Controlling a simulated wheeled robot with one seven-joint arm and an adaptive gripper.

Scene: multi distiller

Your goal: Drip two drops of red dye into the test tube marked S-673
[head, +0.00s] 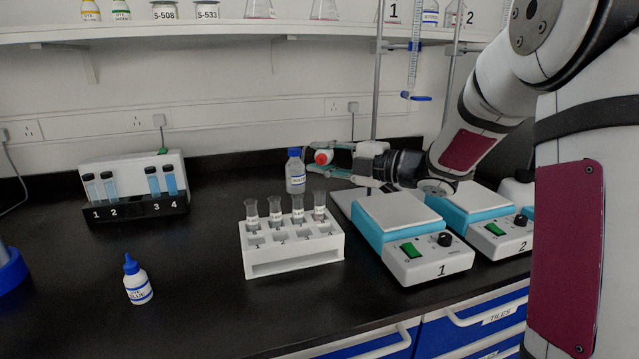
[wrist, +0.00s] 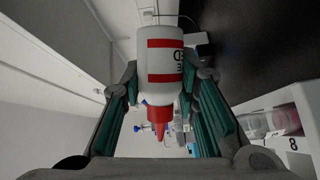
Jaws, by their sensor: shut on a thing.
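My gripper (head: 335,159) is shut on the red dye bottle (wrist: 160,72), a white bottle with red bands and a red pointed tip. It holds the bottle above the counter, behind the tube rack. In the head view the red part of the bottle (head: 321,158) shows between the fingers, tipped over and not upright. A white rack (head: 292,266) stands in front of the gripper and holds several labelled test tubes (head: 298,208). Their labels are too small to read, so I cannot tell which is S-673.
A water bottle (head: 295,172) with a blue cap stands just left of my gripper.

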